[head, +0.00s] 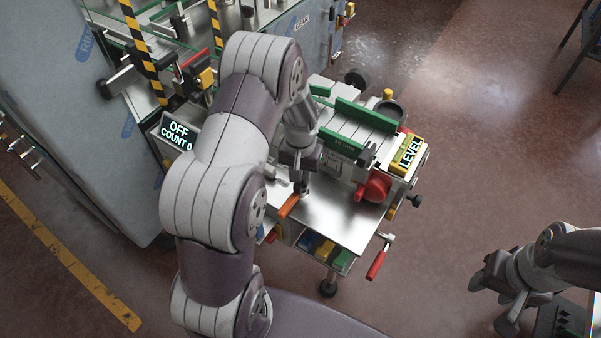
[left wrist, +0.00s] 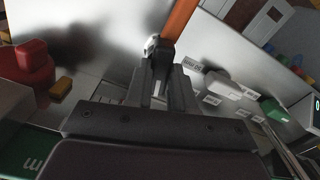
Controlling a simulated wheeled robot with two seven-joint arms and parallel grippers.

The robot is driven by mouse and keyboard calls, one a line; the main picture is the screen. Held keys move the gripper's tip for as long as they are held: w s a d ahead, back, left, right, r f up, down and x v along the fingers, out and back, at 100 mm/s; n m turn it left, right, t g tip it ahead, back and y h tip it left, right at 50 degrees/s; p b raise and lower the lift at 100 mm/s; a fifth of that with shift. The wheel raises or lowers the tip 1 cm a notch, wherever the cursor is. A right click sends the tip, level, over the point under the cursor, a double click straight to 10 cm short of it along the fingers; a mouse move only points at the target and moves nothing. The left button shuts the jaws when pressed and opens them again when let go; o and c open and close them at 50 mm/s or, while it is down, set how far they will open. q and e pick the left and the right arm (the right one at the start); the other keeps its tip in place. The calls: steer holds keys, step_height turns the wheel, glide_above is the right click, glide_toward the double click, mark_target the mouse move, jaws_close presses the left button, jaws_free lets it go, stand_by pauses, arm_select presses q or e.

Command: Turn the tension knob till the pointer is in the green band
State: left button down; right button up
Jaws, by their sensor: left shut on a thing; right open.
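My left gripper (head: 302,185) is over the steel worktop of the machine, shut on an orange-handled thing (head: 288,206). In the left wrist view the orange handle (left wrist: 179,20) reaches away from the fingertips (left wrist: 158,55). A red knob (head: 374,187) sits on the machine to the right of this gripper; a red part also shows at the left of the left wrist view (left wrist: 32,66). I cannot tell which part is the tension knob, and I cannot make out a pointer or green band. My right gripper (head: 490,302) is open and empty, over the floor at lower right.
A display (head: 179,134) reads OFF, COUNT 0. Green guide rails (head: 365,116) run behind the worktop (head: 345,220). A red-handled crank (head: 376,264) juts out in front. Coloured bins (head: 325,250) sit below.

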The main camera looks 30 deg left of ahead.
arm_select(q)
steer(key=n, duration=0.6)
steer(key=shift+r, duration=0.1)
steer(key=n, duration=0.6)
steer(key=shift+w+n, duration=0.1)
steer(key=shift+n, duration=0.2)
stand_by(0.3)
steer(key=c, duration=1)
jaws_free()
steer(key=shift+o, duration=0.2)
step_height(320, 180, up, 13)
steer(key=b, duration=0.2)
steer(key=shift+b, duration=0.3)
